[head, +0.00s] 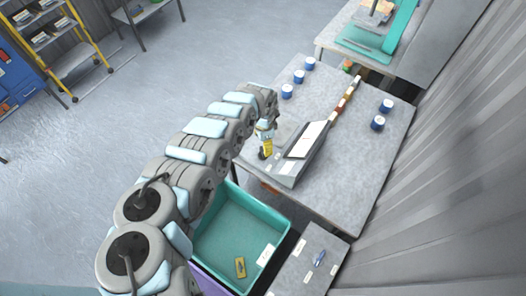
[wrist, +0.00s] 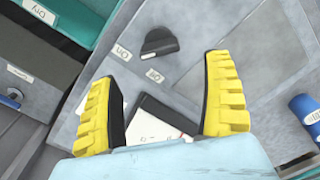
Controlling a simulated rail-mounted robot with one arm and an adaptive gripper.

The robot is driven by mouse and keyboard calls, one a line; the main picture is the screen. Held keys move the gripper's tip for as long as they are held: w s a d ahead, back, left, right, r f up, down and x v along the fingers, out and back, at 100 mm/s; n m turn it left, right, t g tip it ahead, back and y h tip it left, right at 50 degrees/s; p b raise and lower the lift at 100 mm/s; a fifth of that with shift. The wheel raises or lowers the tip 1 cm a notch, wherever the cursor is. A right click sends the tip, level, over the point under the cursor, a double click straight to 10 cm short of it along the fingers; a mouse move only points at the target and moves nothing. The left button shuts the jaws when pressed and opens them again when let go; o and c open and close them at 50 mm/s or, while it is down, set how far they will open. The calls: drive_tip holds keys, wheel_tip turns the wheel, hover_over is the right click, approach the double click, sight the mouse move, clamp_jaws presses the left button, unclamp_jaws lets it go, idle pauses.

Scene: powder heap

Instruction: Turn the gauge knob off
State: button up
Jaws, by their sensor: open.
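The gauge knob (wrist: 160,42) is dark and rounded with a flat edge, and sits on a grey sloped panel (wrist: 205,22). Two small white labels lie near it; one (wrist: 122,52) seems to read "On", the other (wrist: 155,76) "Off". My gripper (wrist: 160,78) has its yellow ridged fingers spread wide and empty. The knob lies beyond the fingertips, roughly between them in the picture; I cannot tell the height gap. In the head view my gripper (head: 265,150) is at the left end of the grey console (head: 289,171), and the knob cannot be made out.
Blue cans (head: 287,91) stand at the table's far side, others (head: 378,123) at the right. A dark notebook (wrist: 158,118) shows between the fingers.

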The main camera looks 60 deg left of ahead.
sight(263, 152)
wheel_tip(263, 152, down, 2)
drive_tip(key=shift+d+f, duration=0.15)
drive_tip(key=shift+f, duration=0.05)
drive_tip(key=shift+s+f+b, duration=0.15)
drive_tip(key=shift+f+b, duration=0.75)
drive_tip(key=shift+f, duration=1.6)
drive_tip(key=c, duration=1.2)
